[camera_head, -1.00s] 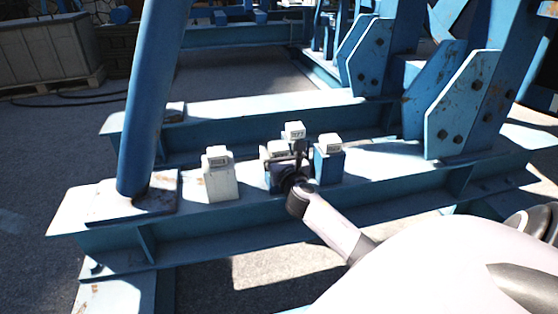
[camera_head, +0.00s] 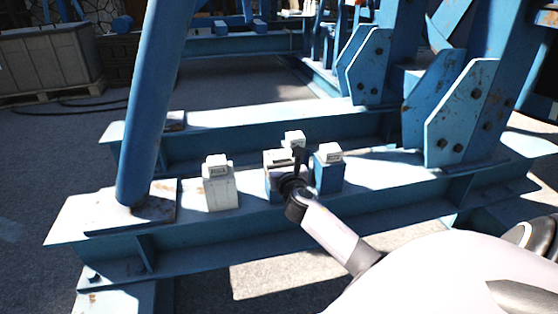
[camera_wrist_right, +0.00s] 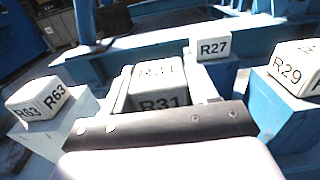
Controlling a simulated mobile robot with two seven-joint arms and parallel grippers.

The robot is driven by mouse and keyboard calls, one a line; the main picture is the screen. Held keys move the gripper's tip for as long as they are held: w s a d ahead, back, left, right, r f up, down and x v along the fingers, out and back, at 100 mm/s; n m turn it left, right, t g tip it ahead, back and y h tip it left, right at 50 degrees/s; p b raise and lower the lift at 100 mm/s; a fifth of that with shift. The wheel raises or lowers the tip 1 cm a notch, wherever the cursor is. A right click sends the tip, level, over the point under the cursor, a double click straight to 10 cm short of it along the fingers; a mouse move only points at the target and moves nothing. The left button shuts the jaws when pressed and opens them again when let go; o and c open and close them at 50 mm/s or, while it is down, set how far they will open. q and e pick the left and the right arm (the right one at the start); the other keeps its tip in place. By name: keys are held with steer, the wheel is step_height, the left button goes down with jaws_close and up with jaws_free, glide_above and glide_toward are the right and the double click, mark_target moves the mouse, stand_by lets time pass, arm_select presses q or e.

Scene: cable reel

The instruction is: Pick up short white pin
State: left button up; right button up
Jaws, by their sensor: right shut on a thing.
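The short white pin marked R31 (camera_wrist_right: 160,92) is a white block between two thin fingers in the right wrist view. In the head view its pale top (camera_head: 275,158) shows partly, among the other labelled blocks on the near blue beam. My right gripper (camera_head: 290,170) is shut on it, reaching in from the lower right. The dark gripper body hides the pin's lower part, so I cannot tell whether it is raised from its seat. My left gripper is not in view.
Close around stand a white-capped block R63 (camera_wrist_right: 48,108) on the left, R27 (camera_wrist_right: 213,48) behind and R29 (camera_wrist_right: 296,66) on the right. A thick blue post (camera_head: 150,110) rises at the left. Blue bolted plates (camera_head: 458,115) stand to the right.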

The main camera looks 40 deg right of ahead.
step_height(320, 180, up, 4)
steer(key=p, duration=0.2)
steer(key=shift+r+p, duration=0.25)
steer(key=shift+p, duration=0.1)
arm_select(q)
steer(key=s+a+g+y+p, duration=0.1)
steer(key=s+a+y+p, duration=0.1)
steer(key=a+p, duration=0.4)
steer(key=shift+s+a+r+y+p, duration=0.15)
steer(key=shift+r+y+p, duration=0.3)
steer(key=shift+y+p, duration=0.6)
arm_select(e)
step_height(320, 180, up, 16)
steer(key=shift+f, duration=0.2)
arm_select(q)
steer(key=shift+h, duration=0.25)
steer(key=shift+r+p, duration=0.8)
steer(key=shift+p, duration=0.2)
arm_select(e)
steer(key=shift+r, duration=0.45)
